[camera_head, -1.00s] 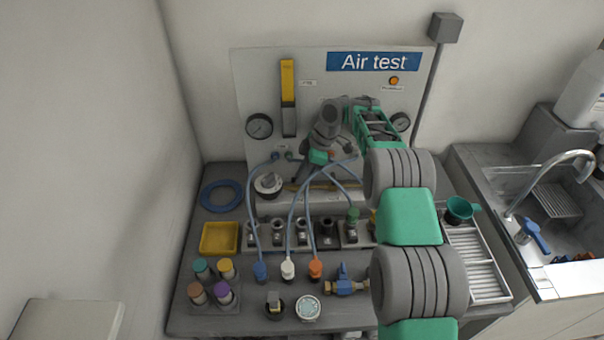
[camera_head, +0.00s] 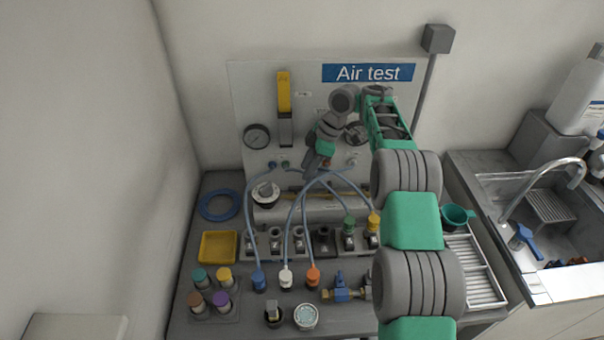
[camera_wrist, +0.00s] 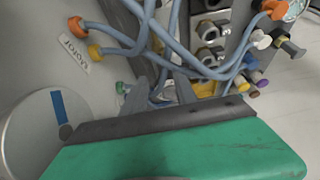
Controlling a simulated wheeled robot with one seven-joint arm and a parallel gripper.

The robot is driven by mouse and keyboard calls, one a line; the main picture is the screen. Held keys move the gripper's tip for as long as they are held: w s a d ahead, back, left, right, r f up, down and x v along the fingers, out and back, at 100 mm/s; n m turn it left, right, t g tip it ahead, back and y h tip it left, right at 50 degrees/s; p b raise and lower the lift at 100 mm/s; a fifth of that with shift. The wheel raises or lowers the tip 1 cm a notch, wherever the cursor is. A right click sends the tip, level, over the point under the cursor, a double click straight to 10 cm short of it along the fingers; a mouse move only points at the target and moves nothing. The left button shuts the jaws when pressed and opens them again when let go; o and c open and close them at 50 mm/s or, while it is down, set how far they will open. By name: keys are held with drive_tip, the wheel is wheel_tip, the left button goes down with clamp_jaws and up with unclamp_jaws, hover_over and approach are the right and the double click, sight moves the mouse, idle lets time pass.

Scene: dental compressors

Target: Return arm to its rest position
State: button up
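My gripper (camera_head: 318,165) is in front of the Air test panel, above the bench and the blue hoses, at the end of my bent grey and green arm. In the wrist view my gripper (camera_wrist: 163,92) shows two grey fingers that look apart, with no held object visible between them. The fingertips are small and partly hidden by the green and dark gripper body.
The Air test panel (camera_head: 245,95) stands behind, with a gauge (camera_head: 257,136). Blue hoses (camera_head: 293,215) arch over the bench below. A yellow tray (camera_head: 218,247), capped bottles (camera_head: 211,290) and a white rack (camera_head: 482,275) surround the work area. Space above the left bench is clear.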

drive_tip(key=shift+d+r, duration=0.1)
drive_tip(key=shift+r, duration=0.15)
drive_tip(key=s+d+r+m+t+h+b, duration=0.1)
drive_tip(key=s+d+r+m+t+h, duration=0.15)
drive_tip(key=s+r+m, duration=1.05)
drive_tip(key=s+d+f+m+t+h, duration=0.1)
drive_tip(key=s+d+m, duration=0.1)
drive_tip(key=s, duration=0.7)
drive_tip(key=s+d+f+m+t+h, duration=0.1)
drive_tip(key=s+d+m, duration=0.2)
drive_tip(key=s, duration=0.6)
drive_tip(key=shift+s+d+f+b, duration=0.3)
drive_tip(key=shift+d+f+b, duration=0.1)
drive_tip(key=shift+d, duration=0.6)
drive_tip(key=shift+c, duration=0.2)
